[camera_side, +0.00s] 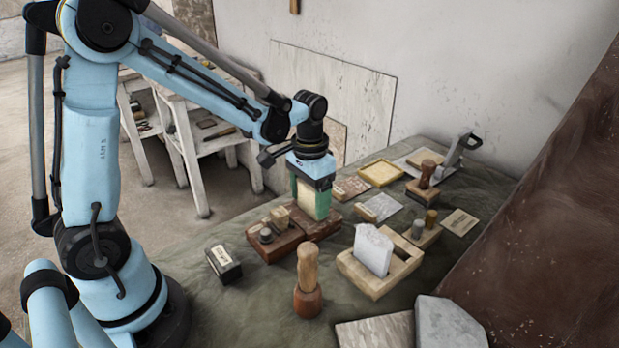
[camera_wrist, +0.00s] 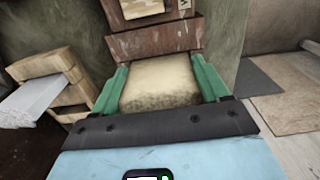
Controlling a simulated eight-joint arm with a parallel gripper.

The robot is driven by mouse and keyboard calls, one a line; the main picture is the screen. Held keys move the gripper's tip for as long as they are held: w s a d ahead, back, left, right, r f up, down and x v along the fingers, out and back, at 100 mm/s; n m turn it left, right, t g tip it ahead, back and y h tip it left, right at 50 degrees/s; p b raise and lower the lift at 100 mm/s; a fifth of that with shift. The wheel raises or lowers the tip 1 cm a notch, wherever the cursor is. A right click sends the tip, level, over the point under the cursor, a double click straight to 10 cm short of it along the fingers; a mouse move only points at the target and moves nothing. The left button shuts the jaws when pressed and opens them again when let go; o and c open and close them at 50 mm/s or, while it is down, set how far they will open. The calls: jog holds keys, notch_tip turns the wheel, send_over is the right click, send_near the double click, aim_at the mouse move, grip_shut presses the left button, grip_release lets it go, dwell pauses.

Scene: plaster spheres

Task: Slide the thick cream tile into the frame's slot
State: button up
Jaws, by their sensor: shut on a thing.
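My gripper (camera_side: 311,206) has green fingers and is shut on the thick cream tile (camera_side: 306,197). It holds the tile upright, over the reddish-brown blocks. In the wrist view the tile (camera_wrist: 160,84) fills the space between the green fingers, its near part speckled darker. The pale wooden frame (camera_side: 351,268) lies to the right of my gripper in the side view. A white slab (camera_side: 373,249) stands upright in it, and an open gap shows to the slab's right. The frame (camera_wrist: 70,96) is at the left in the wrist view. The tile's lower edge is partly hidden.
Reddish-brown blocks (camera_side: 273,247) lie below and left of my gripper. A wooden-handled tool (camera_side: 307,279) stands in front, near a dark box (camera_side: 223,264). A grey stone block (camera_side: 447,323) is at the front right. Small plates and stamps crowd the cloth behind the frame.

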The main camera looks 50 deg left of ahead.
aim_at(308, 186)
jog(key=shift+f, duration=0.2)
jog(key=o, duration=1.2)
jog(key=shift+r, duration=1.95)
jog(key=shift+s+d+r, duration=0.1)
jog(key=shift+s+r, duration=0.2)
jog(key=shift+r, duration=0.15)
jog(key=shift+s+d+r+t, duration=0.45)
jog(key=shift+s+r+t, duration=0.35)
jog(key=shift+s+t, duration=0.45)
jog(key=shift+s+d+r+t, duration=0.5)
jog(key=shift+s+r+t, duration=0.25)
jog(key=shift+s+t, duration=0.45)
jog(key=shift+s+d+r+t, duration=0.45)
jog(key=shift+s+r+t, duration=0.35)
jog(key=shift+s+t, duration=0.45)
